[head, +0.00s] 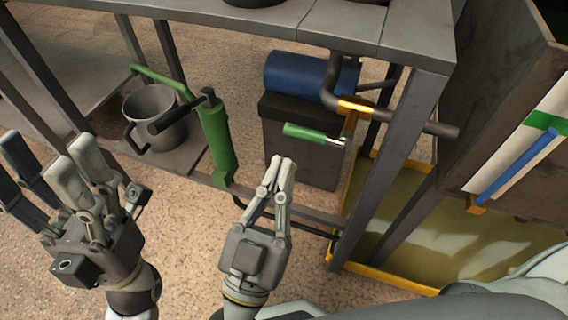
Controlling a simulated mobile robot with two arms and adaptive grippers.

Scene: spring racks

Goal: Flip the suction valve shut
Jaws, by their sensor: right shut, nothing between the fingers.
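The suction valve has a brass-coloured body (355,106) on a dark pipe (410,123) under the right end of the metal bench. Its green lever handle (308,132) reaches left from a silver end near the valve body and lies roughly in line with the pipe. My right gripper (281,162) is shut and empty, fingers pointing up the picture, with its tips just below the handle's left part in the picture. A gap shows between them. My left gripper (52,165) is open and empty at the far left, with its fingers spread, away from the valve.
A green hand pump (216,140) and a metal pot (155,118) stand on the bench's lower shelf. A blue cylinder (294,76) lies on a dark box (305,158) behind the lever. A bench leg (392,165) and a yellow-edged tray (375,276) are to the right.

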